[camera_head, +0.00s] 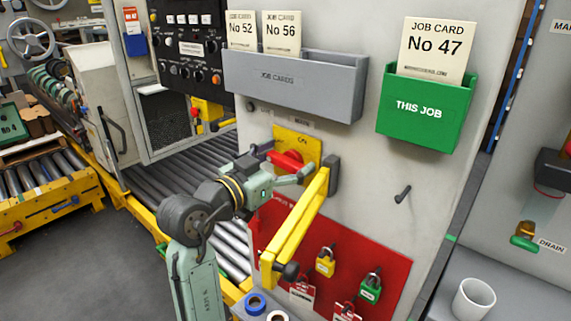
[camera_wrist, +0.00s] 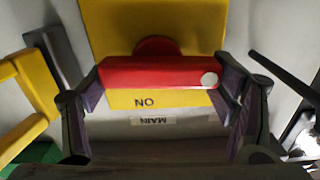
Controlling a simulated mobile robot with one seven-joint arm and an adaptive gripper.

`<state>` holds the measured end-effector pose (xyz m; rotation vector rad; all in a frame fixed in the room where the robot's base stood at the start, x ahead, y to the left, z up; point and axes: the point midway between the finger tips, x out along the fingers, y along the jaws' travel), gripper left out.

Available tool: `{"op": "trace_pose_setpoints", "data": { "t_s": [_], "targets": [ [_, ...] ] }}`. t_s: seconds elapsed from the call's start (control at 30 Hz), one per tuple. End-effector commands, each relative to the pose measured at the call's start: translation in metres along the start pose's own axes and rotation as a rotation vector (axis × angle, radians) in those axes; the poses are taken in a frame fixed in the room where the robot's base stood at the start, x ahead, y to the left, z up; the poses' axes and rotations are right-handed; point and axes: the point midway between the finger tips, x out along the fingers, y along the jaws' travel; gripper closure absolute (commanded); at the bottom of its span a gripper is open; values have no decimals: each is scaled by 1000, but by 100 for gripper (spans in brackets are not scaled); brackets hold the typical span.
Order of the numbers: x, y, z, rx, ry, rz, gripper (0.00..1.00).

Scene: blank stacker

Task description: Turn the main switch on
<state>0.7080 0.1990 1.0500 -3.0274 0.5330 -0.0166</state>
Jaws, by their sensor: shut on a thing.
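The main switch has a red handle (camera_head: 286,162) on a yellow plate (camera_head: 312,148) on the grey cabinet front. In the wrist view the red handle (camera_wrist: 150,72) lies crosswise, with a white dot at its right end. Beside it the plate (camera_wrist: 110,28) carries upside-down letters that read ON, and a MAIN label is below. My gripper (camera_head: 283,168) is at the switch. In the wrist view its two fingers (camera_wrist: 165,82) hold the handle at its two ends. The head view partly hides the handle behind my gripper.
A yellow bar (camera_head: 297,228) with a dark knob juts out just right of my gripper. Below is a red board (camera_head: 388,262) with padlocks. A grey card holder (camera_head: 300,88) is above and a green one (camera_head: 425,112) at upper right. A roller conveyor (camera_head: 165,165) runs left.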

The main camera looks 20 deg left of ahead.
Motion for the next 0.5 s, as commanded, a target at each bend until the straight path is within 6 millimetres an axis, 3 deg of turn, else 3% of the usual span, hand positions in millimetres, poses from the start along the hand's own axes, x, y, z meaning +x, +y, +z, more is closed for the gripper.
{"op": "trace_pose_setpoints", "data": {
  "t_s": [0.5],
  "targets": [
    [0, 5, 6, 434, 3, -1, 49]
  ]
}}
